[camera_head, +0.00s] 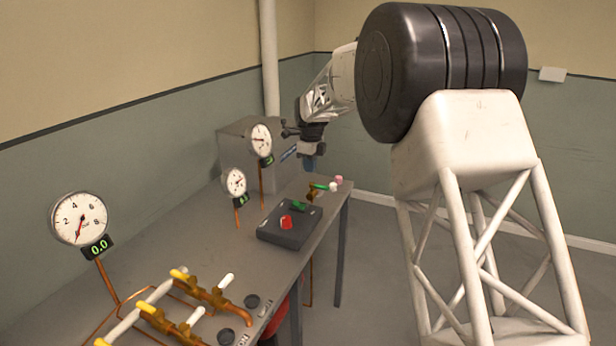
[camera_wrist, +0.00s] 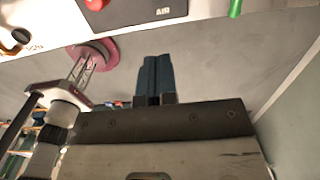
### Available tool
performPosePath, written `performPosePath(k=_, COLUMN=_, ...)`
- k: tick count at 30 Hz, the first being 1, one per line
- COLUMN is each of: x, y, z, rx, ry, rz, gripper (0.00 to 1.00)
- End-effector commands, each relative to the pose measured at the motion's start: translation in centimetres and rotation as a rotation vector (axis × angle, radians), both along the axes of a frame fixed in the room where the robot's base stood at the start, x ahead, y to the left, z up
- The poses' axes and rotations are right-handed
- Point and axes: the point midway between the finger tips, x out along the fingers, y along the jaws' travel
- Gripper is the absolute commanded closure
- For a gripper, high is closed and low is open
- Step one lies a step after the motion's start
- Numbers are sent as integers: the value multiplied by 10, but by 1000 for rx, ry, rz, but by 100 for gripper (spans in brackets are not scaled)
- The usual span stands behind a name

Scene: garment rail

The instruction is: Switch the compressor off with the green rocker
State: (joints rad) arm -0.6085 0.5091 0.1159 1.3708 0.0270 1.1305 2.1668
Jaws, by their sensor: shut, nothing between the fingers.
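The green rocker (camera_head: 300,206) sits on top of a dark control box (camera_head: 290,238) on the bench, behind a red button (camera_head: 286,222). My gripper (camera_head: 309,165) is in the air near the bench's far end, beyond the box and apart from the rocker. In the wrist view its two blue fingers (camera_wrist: 153,78) are together with nothing between them. That view shows only an edge of the dark box (camera_wrist: 130,14), marked AIR, and part of the red button (camera_wrist: 97,3). The rocker is out of that frame, and its tilt is too small to tell.
A brass valve (camera_head: 312,193) with a green lever (camera_head: 319,186) stands just beyond the box. Gauges (camera_head: 236,182) on copper pipes stand along the left. A grey cabinet (camera_head: 235,150) is at the back. Brass manifold valves (camera_head: 205,292) fill the near end.

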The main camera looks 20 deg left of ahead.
Motion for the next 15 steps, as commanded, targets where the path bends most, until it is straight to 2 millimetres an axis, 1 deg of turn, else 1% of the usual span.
performPosePath(k=3, x=0, y=-2, z=9, rx=-1, ry=1, rz=0, gripper=100)
performPosePath(k=6, x=0, y=-2, z=12, rx=0, ry=1, rz=0, gripper=100)
performPosePath(k=15, x=0, y=-2, z=14, rx=0, ry=0, rz=0, gripper=100)
